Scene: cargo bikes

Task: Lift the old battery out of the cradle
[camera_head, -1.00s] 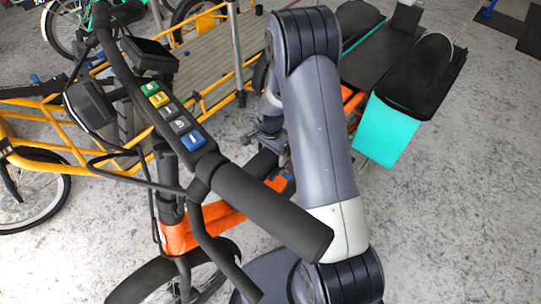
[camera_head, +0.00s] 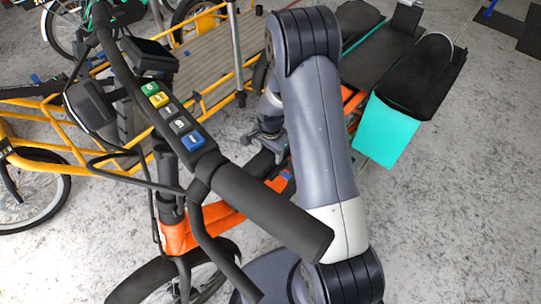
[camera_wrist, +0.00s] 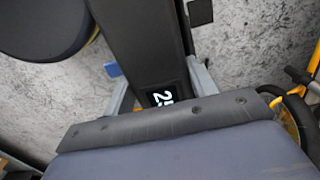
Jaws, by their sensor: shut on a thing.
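The old battery (camera_wrist: 146,45) is a long black block with a white-marked label in the wrist view, its near end between the fingers of my gripper (camera_wrist: 161,88). The fingers close on its two sides. In the head view my gripper (camera_head: 266,138) shows beside my forearm, over the orange cargo bike. A dark piece (camera_head: 262,163) below it seems to be the battery, partly hidden by the handlebar. The cradle cannot be made out clearly; the orange frame (camera_head: 210,222) shows below. I cannot tell whether the battery still touches its seat.
The black handlebar (camera_head: 258,205) with coloured buttons crosses close in front of my arm. A teal box (camera_head: 387,132) and black seat pads are at the right. A yellow cargo bike (camera_head: 60,145) stands at the left. Grey floor is open at the right.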

